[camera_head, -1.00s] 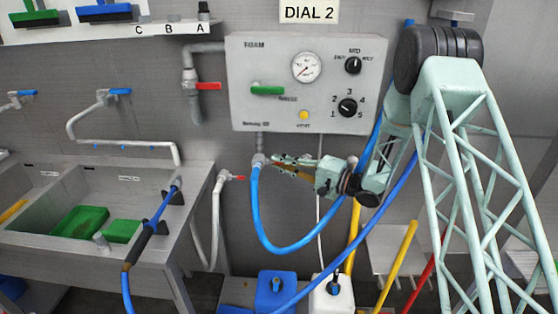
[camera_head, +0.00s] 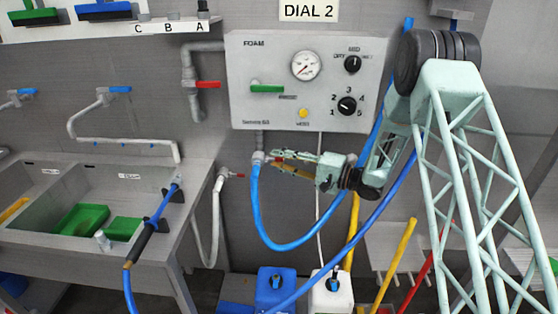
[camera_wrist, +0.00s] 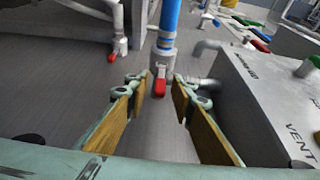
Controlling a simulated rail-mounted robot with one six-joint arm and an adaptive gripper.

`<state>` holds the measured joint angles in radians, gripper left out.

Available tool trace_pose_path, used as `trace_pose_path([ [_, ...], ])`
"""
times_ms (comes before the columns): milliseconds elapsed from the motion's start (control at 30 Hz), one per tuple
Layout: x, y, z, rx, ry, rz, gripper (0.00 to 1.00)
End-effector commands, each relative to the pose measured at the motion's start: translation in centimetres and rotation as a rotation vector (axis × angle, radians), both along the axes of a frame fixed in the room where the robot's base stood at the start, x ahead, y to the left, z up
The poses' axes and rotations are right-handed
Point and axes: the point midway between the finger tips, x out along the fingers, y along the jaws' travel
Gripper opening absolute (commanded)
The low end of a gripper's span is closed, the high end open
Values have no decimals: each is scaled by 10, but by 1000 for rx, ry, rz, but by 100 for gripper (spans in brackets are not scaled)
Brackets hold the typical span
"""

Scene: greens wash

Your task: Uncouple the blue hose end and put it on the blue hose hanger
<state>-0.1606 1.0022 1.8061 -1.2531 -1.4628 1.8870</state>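The blue hose (camera_head: 256,195) hangs in a loop below the foam panel. Its end, a grey coupling (camera_head: 258,160), joins a pipe under the panel's left side. In the wrist view the coupling (camera_wrist: 164,50) shows below the blue hose (camera_wrist: 168,18), with a red lever (camera_wrist: 160,86) by it. My gripper (camera_head: 268,158) is open, its fingers pointing left at the coupling. In the wrist view the coupling and lever lie between and beyond the fingertips of my gripper (camera_wrist: 161,77); I see no grip on them. I cannot make out the blue hose hanger.
The foam panel (camera_head: 270,100) stands close above my gripper. A sink (camera_head: 60,245) with a blue spray lance (camera_head: 163,208) is at left. Blue (camera_head: 276,284) and white (camera_head: 333,297) canisters stand below.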

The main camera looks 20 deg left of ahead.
Motion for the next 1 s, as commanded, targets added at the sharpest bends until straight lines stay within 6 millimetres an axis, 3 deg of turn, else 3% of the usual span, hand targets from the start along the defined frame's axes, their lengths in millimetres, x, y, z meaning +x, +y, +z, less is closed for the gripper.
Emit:
trace_pose_path([
  [467, -1, -9, 0, 0, 0, -1, 23],
  [1000, -12, -71, 0, 0, 0, -2, 23],
])
